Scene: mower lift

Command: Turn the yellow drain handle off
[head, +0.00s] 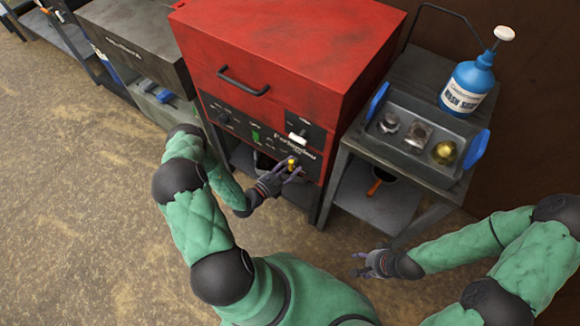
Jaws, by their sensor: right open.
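The yellow drain handle (292,163) is small and sits low on the front of the red parts washer (285,60), under the control panel. My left gripper (291,172) is right at the handle, with its dark fingers beside it and partly covering it. Whether the fingers touch or close on the handle is too small to tell. My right gripper (360,263) is open and empty, low over the floor in front of the grey side table, well away from the handle.
A grey machine (135,40) stands left. The front floor is clear.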

